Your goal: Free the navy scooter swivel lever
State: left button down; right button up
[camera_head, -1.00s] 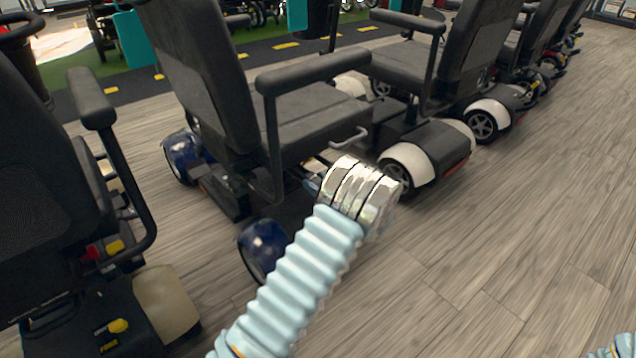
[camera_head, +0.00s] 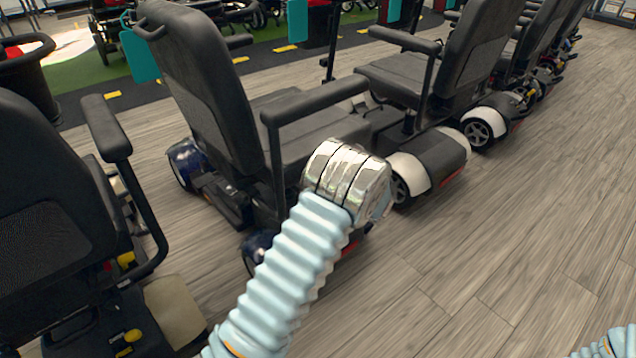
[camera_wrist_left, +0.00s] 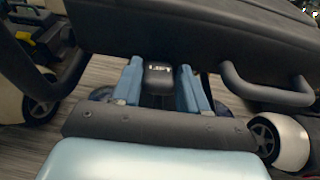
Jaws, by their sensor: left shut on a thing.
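The navy scooter (camera_head: 187,166) has a black seat (camera_head: 300,132), and its rear navy fender shows low beside my sleeve. The swivel lever's black end (camera_wrist_left: 158,76), marked LIFT, sits under the seat edge in the left wrist view. My left gripper (camera_wrist_left: 159,88) has a blue finger on each side of it and is shut on it. In the head view, my silver wrist hides the gripper and lever. Only the sleeve of my right arm shows at the bottom right; its gripper is out of view.
A dark loop handle (camera_wrist_left: 268,92) hangs under the seat, right of the fingers. A white-fendered scooter (camera_head: 436,160) stands close on the right. Another scooter with an armrest (camera_head: 106,127) is near on the left. Wooden floor (camera_head: 500,240) is clear at right.

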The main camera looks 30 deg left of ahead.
pick_arm(q)
jog(key=shift+a+r, duration=0.2)
jog(key=c, duration=0.7)
grip_release()
jog(key=shift+f, duration=0.1)
jog(key=v, duration=1.4)
jog(key=shift+f, duration=0.1)
jog(key=shift+f, duration=0.1)
